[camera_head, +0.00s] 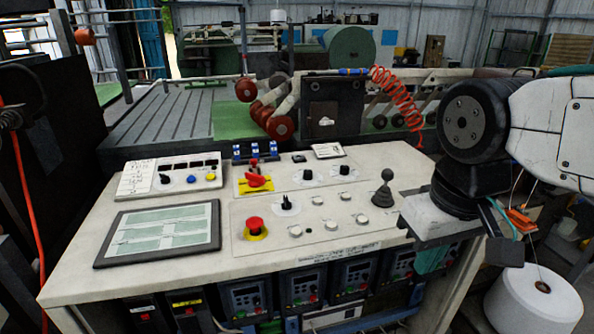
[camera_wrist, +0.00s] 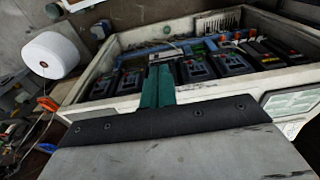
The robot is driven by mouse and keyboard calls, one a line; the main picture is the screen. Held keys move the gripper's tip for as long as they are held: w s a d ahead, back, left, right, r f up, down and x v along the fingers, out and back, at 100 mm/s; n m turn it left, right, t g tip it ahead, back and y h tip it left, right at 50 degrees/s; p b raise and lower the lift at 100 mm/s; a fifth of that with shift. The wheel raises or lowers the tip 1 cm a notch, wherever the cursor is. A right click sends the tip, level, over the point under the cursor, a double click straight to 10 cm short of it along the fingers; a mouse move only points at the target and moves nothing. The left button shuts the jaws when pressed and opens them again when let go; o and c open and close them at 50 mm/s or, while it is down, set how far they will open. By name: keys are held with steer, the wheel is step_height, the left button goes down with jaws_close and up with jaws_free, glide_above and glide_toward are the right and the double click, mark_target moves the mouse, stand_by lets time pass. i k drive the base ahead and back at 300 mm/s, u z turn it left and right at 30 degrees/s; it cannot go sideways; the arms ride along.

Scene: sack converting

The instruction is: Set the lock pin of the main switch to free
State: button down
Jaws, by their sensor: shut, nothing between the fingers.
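A red rotary handle on a yellow plate (camera_head: 257,183), which looks like the main switch, sits on the upper middle panel of the desk. A small red part (camera_head: 254,165) stands just behind it; I cannot tell whether this is the lock pin or how it is set. My gripper (camera_head: 432,262) is at the desk's right front edge, far to the right of the switch and partly below the top. Its teal fingers (camera_wrist: 157,87) are shut together and empty in the wrist view. The wrist view does not show the switch.
A red emergency button (camera_head: 255,226), a black-knobbed joystick (camera_head: 386,188) and a tablet-like screen (camera_head: 160,232) share the desk top. Drive units (camera_head: 303,287) fill the shelf below; they also show in the wrist view (camera_wrist: 190,69). A white roll (camera_head: 535,298) stands at the right.

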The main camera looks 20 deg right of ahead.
mark_target(254, 161)
steer(key=k, duration=0.65)
steer(key=u, duration=0.7)
steer(key=i, duration=1.4)
steer(key=z, duration=0.75)
